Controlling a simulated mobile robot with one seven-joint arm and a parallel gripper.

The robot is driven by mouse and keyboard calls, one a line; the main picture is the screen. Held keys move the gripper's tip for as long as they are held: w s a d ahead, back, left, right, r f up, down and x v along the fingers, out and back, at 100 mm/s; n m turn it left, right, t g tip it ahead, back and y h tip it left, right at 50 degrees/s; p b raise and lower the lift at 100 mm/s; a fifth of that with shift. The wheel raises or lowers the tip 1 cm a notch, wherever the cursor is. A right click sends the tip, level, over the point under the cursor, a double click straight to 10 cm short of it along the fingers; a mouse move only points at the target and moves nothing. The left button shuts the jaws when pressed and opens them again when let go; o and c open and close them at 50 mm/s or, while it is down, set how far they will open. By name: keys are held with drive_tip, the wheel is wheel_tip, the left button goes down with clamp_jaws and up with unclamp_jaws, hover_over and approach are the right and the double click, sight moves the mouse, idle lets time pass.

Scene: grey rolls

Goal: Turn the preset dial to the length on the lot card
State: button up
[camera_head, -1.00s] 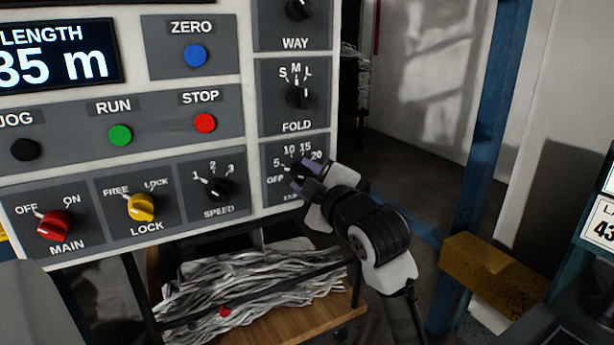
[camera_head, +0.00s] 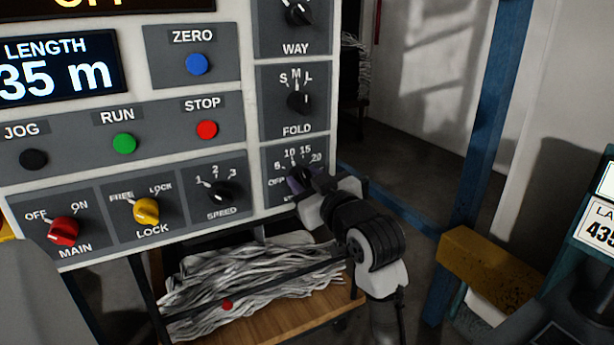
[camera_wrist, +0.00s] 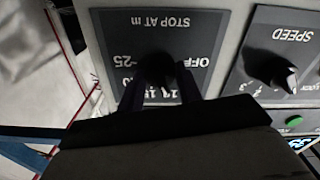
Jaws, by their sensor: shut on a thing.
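The preset dial's black knob (camera_wrist: 157,68) sits on a grey plate (camera_wrist: 128,28) marked "STOP AT m", upside down in the wrist view. Its scale shows OFF and 25, with other marks partly covered. In the head view the dial plate (camera_head: 273,196) is at the panel's lower right, with 10, 15 and 20 readable. My gripper (camera_wrist: 158,85) is shut on the knob, a finger at each side; it also shows in the head view (camera_head: 304,180). The knob's pointer is hidden. A white card (camera_head: 598,225) at the right edge is cut off, showing "435"; I cannot tell if it is the lot card.
The FOLD knob (camera_head: 299,102) is just above the dial, and the SPEED knob (camera_head: 221,192) to its left. The length display (camera_head: 60,70) reads "35 m", partly cut off. A cart (camera_head: 290,312) with grey strands stands below. A yellow block (camera_head: 490,268) is at right.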

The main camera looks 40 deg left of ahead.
drive_tip(key=shift+m, duration=0.4)
drive_tip(key=shift+r, duration=0.1)
drive_tip(key=o, duration=1)
drive_tip(key=b+v, duration=0.3)
drive_tip(key=v, duration=1)
drive_tip(key=shift+s+d+b, duration=0.2)
drive_tip(key=shift+d+b, duration=0.1)
drive_tip(key=shift+d, duration=0.05)
